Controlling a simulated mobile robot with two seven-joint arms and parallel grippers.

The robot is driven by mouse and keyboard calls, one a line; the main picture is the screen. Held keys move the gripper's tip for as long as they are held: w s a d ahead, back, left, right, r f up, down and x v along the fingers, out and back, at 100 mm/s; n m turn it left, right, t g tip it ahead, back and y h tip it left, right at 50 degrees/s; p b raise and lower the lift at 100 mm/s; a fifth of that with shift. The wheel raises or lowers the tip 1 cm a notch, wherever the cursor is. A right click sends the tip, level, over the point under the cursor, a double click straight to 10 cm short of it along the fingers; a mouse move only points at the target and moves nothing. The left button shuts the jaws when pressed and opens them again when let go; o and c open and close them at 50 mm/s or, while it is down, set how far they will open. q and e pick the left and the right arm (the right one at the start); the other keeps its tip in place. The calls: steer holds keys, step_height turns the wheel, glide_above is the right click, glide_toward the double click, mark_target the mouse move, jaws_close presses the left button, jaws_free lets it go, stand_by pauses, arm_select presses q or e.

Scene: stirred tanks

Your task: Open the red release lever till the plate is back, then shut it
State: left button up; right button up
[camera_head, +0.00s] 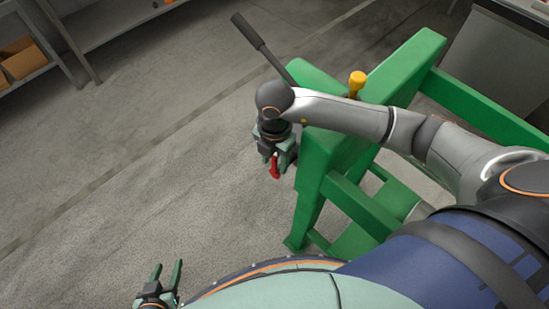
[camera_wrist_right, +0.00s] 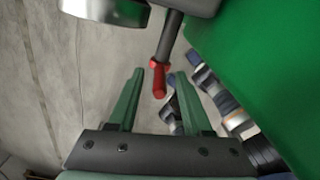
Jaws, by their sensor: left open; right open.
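The red release lever (camera_wrist_right: 160,79) is a red grip on a dark rod in the right wrist view. It shows between the fingertips of my right gripper, with gaps on both sides; I cannot tell how deep it lies between them. In the head view the red lever (camera_head: 275,168) hangs beside the green press frame (camera_head: 313,185), at my right gripper (camera_head: 281,165), which is open. My left gripper (camera_head: 168,275) is open and empty at the bottom left, far from the frame. I cannot make out the plate.
A long black pump handle (camera_head: 248,31) sticks up from the frame, near a yellow knob (camera_head: 357,80). In the wrist view, metal fittings (camera_wrist_right: 235,122) sit close to the right finger. Shelves with orange boxes (camera_head: 22,60) stand far left. The floor between is clear.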

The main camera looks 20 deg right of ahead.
steer(key=shift+c, duration=0.4)
jaws_close()
stand_by(0.9)
